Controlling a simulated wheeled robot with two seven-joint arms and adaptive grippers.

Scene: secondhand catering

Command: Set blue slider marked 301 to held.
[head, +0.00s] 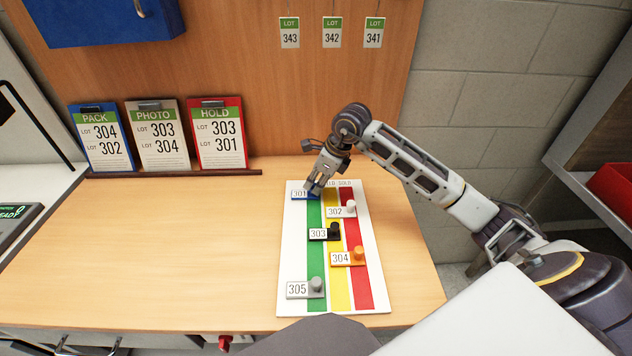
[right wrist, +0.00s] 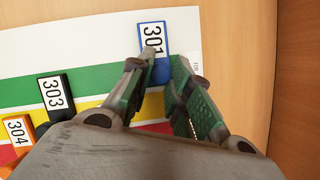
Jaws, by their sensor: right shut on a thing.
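The blue slider marked 301 (head: 299,194) is at the top of the white board, with its knob end over the green strip (head: 316,240). My right gripper (head: 316,188) is shut on its knob end and hides the knob in the head view. In the right wrist view the blue slider (right wrist: 153,38) points up from between the two fingers (right wrist: 160,75), its label clear. The yellow strip (head: 341,292) lies right of the green, then the red strip (head: 364,292). HELD and SOLD show in the header; the green strip's heading is hidden. My left gripper is not in view.
Below 301 sit white slider 302 (head: 335,211), black 303 (head: 318,234), orange 304 (head: 341,258) and grey 305 (head: 297,289). Behind stand the PACK (head: 102,140), PHOTO (head: 158,140) and HOLD (head: 217,140) clipboards; HOLD lists 303 and 301. The table's left side is clear.

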